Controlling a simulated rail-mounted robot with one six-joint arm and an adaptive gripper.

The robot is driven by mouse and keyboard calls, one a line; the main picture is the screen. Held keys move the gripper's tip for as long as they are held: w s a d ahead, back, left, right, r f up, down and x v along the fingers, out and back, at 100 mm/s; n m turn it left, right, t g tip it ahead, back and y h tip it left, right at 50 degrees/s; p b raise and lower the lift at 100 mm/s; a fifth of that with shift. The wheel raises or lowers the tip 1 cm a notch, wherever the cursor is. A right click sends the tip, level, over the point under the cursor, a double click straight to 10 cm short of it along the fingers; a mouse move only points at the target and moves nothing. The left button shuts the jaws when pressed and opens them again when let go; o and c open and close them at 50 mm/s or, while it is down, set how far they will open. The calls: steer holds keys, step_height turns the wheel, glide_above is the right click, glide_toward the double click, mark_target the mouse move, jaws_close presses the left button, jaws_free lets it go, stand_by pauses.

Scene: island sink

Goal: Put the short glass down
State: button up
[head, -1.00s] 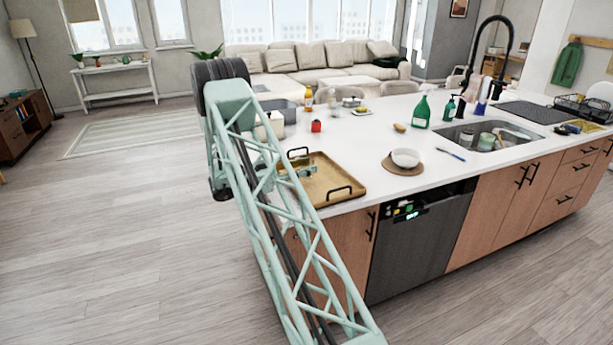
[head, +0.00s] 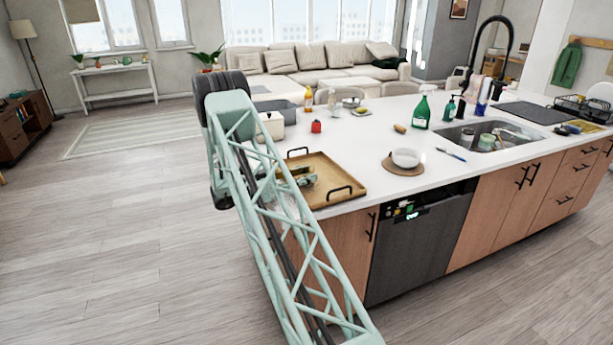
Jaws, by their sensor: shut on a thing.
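My gripper (head: 304,179) shows small and partly hidden behind my arm's lattice, low over the wooden tray (head: 331,173) at the near left end of the island. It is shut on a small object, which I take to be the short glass. The glass's outline is too small and covered to make out, and I cannot tell whether it touches the tray.
The sink (head: 465,134) at the right holds cups. Counter between tray and bowl is clear.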

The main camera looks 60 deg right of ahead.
steer(key=shift+f, duration=0.2)
steer(key=o, duration=1)
steer(key=shift+r, duration=0.2)
steer(key=shift+w+a, duration=0.1)
steer(key=shift+p+v, duration=0.6)
steer(key=shift+v, duration=5.3)
steer(key=shift+w+r, duration=0.1)
steer(key=shift+r, duration=0.05)
